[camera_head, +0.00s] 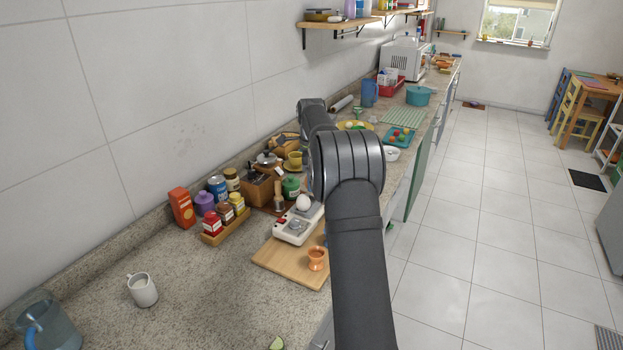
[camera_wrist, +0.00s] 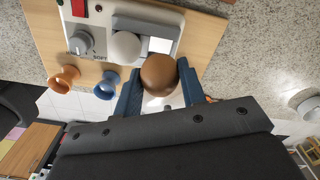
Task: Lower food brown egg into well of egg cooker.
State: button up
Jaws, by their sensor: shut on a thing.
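My gripper (camera_wrist: 159,82) is shut on the brown egg (camera_wrist: 161,72), with one blue finger on each side of it. The white egg cooker (camera_wrist: 103,14) lies beyond and partly behind the egg in the wrist view. It has a grey knob, and a white egg (camera_wrist: 126,46) sits in it. The brown egg covers part of the cooker, so the gap between them cannot be told. My arm hides the gripper and brown egg there.
A wooden board (camera_head: 287,269) lies under the cooker. An orange egg cup (camera_head: 317,255) and a blue egg cup (camera_wrist: 106,83) stand beside the cooker. A spice rack (camera_head: 226,231) with jars and a creamer (camera_head: 143,290) are to the left.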

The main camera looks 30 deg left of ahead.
jog(key=shift+f, duration=0.95)
dwell(0.3)
jog(key=o, duration=1)
jog(key=shift+o, duration=0.2)
notch_tip(320, 180, up, 18)
jog(key=shift+f, duration=0.2)
notch_tip(320, 180, down, 18)
jog(key=shift+r, duration=0.2)
dwell(0.4)
